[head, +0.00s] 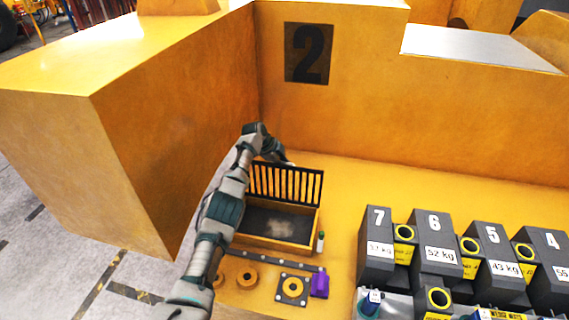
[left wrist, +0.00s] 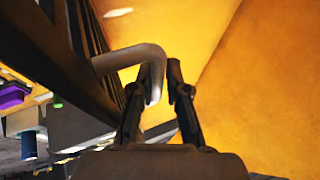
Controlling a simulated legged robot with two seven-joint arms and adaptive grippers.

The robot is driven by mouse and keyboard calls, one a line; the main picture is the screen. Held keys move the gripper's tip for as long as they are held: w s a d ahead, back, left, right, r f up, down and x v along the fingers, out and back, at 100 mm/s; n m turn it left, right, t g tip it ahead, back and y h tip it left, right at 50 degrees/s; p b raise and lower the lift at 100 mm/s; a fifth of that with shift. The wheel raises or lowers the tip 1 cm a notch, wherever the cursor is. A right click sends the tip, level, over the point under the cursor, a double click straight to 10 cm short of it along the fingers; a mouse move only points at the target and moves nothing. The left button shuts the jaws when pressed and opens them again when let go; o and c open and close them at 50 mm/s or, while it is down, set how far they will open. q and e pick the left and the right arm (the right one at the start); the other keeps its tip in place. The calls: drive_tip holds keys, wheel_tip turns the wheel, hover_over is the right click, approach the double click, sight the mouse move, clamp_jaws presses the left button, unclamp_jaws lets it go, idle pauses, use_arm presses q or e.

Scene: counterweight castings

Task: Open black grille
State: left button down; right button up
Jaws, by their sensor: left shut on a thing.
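The black grille (head: 286,184) stands about upright along the back of an open wooden-sided box (head: 310,232), with the dark box floor visible in front of it. In the left wrist view the grille's dark bars (left wrist: 75,45) run along the left side, and a bent grey handle (left wrist: 128,57) reaches from them. My left gripper (left wrist: 158,88) is shut on the handle's end. My right gripper is not in view.
Numbered dark weights (head: 436,240) stand at right. A purple block (head: 320,284), a plate with a yellow ring (head: 292,289) and a small bottle (head: 321,240) are near the box. Yellow walls (head: 390,110) rise behind and left. The yellow surface right of the grille is clear.

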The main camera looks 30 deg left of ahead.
use_arm(q)
drive_tip(key=shift+w+a, duration=0.1)
drive_tip(key=shift+w, duration=0.05)
drive_tip(key=c, duration=1.5)
unclamp_jaws()
drive_tip(key=o, duration=0.3)
drive_tip(key=shift+w+a+f, duration=0.1)
drive_tip(key=shift+w+f, duration=0.05)
drive_tip(key=shift+w, duration=0.05)
drive_tip(key=v, duration=1)
drive_tip(key=shift+w+a+r, duration=0.2)
drive_tip(key=shift+a+r, duration=0.2)
drive_tip(key=shift+a, duration=0.1)
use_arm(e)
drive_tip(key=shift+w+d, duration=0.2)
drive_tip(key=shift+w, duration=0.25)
